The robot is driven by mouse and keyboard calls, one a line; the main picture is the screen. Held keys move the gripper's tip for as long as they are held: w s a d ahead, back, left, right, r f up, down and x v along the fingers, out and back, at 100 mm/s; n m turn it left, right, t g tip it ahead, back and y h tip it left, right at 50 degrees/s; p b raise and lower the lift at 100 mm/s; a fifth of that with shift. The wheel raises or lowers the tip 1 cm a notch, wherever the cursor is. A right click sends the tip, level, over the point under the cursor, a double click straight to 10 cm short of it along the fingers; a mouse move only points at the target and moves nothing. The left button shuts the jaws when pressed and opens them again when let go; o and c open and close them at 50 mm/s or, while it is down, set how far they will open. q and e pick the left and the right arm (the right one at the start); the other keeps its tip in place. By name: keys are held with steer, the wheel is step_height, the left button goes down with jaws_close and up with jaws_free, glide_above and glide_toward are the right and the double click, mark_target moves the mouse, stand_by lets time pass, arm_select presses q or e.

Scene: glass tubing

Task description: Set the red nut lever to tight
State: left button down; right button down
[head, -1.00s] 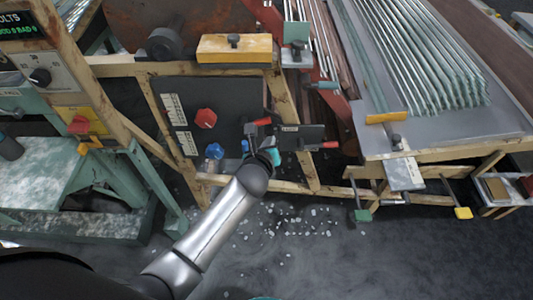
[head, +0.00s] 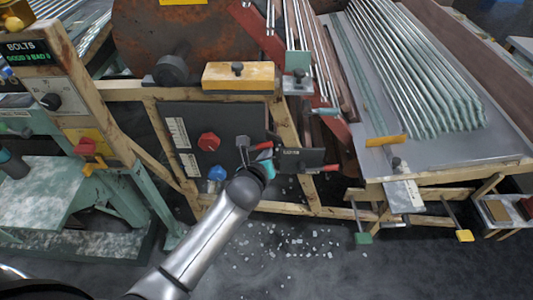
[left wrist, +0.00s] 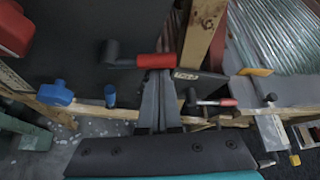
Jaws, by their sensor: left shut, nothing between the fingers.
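A lever with a red handle (head: 262,146) and dark hub sits on the right part of the dark panel (head: 225,120). In the left wrist view its red handle (left wrist: 155,61) points right from the hub, roughly level. A second red-tipped lever (head: 331,168) is further right; it also shows in the left wrist view (left wrist: 228,102). I cannot tell from any label which one is the red nut lever. My left gripper (head: 245,156) is shut and empty. In the left wrist view its fingertips (left wrist: 156,73) are just at the lower edge of the first handle; contact is unclear. My right gripper is out of view.
A red knob (head: 209,141) and a blue knob (head: 217,173) are on the panel's left. A wooden frame (head: 285,125) borders the panel. A yellow block (head: 238,77) is above. Glass tubes (head: 420,70) lie on the right-hand table. White fragments litter the floor.

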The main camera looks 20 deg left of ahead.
arm_select(q)
steer(key=shift+r+p, duration=0.2)
steer(key=shift+p, duration=0.1)
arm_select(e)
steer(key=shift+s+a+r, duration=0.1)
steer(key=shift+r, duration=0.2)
